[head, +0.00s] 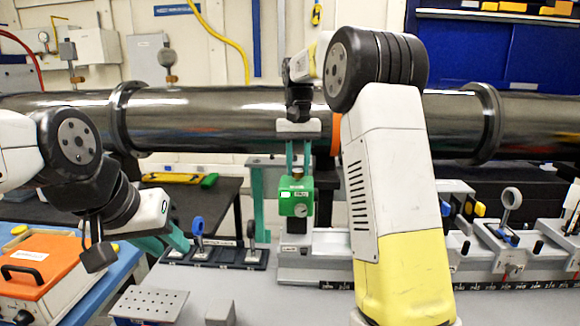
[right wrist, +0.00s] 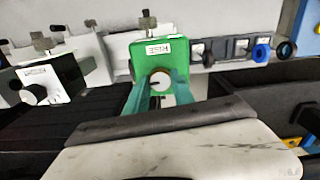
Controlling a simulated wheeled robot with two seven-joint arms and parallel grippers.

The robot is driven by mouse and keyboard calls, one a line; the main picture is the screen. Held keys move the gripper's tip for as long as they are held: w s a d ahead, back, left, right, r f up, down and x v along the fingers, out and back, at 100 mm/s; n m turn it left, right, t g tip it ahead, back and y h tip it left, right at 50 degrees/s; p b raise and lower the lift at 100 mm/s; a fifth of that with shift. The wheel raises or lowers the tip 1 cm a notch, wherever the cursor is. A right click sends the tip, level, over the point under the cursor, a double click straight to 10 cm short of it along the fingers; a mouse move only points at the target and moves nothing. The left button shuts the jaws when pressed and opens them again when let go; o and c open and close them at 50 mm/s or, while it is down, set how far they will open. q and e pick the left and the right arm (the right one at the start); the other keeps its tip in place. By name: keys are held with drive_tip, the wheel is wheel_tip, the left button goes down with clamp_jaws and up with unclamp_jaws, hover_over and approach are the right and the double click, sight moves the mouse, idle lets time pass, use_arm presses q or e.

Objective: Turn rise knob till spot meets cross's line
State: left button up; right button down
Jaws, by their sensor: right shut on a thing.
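In the right wrist view the green block (right wrist: 140,62) carries a label that appears to read RISE, seen upside down. My right gripper (head: 298,172) reaches down onto the block from above. In the right wrist view its teal fingers stand on both sides of the round pale rise knob (right wrist: 160,80), which has a dark mark. My left gripper (head: 168,240) is low at the left, close to the tray of posts. I see neither spot nor cross.
A dark tray (head: 225,256) holds small posts, one with a blue ring (head: 197,226). A long dark pipe (head: 220,115) crosses behind. Mounts with a ring holder (head: 511,198) stand on the rail at right. An orange case (head: 40,265) and perforated plate (head: 150,303) lie at left.

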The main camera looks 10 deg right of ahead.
sight(297, 170)
drive_tip(key=shift+m, duration=1.3)
drive_tip(key=c, duration=1.1)
unclamp_jaws()
wheel_tip(297, 170, up, 7)
drive_tip(key=shift+f, duration=0.15)
drive_tip(key=shift+r, duration=0.6)
